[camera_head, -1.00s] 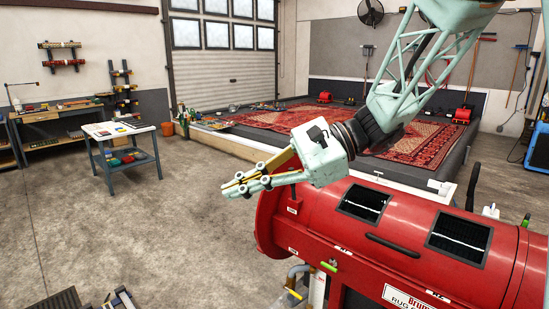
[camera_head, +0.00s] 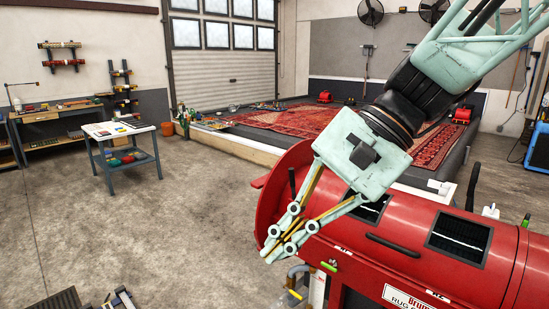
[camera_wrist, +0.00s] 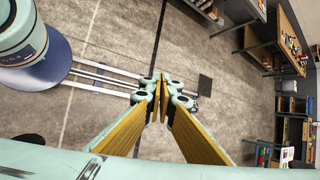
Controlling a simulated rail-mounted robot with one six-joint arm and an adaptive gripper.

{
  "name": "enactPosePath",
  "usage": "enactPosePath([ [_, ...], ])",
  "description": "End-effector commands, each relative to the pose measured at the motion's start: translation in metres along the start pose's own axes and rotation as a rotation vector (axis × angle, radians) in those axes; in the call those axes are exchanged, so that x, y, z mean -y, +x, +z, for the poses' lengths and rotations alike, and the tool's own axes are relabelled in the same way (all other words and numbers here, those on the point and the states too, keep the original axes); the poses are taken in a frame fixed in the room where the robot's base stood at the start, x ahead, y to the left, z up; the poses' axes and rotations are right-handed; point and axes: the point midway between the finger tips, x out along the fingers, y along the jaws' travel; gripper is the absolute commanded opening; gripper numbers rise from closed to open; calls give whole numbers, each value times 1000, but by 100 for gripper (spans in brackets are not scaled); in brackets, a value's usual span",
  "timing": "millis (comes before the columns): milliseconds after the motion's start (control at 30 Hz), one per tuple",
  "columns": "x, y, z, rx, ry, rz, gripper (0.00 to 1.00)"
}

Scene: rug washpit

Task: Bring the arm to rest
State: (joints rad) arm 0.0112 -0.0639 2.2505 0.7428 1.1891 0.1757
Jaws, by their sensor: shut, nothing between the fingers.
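My gripper (camera_head: 281,250) is pale green with yellow-orange finger pads. In the head view it hangs at the end of my arm, pointing down and left, in front of the left end of the red machine in the picture. I cannot tell how far apart the two are. In the wrist view the fingertips (camera_wrist: 160,82) meet over the concrete floor, with nothing between them.
The red rug machine (camera_head: 390,243) fills the lower right. Red patterned rugs (camera_head: 285,119) lie on the raised washpit behind. A small work table (camera_head: 118,131) stands at the left. The concrete floor (camera_head: 170,215) between them is largely clear.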

Motion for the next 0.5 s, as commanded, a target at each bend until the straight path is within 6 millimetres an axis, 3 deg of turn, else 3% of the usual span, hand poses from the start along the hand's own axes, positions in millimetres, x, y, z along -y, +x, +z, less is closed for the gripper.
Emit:
enactPosePath([
  [500,-82,-25,21,-192,-205,165,0],
])
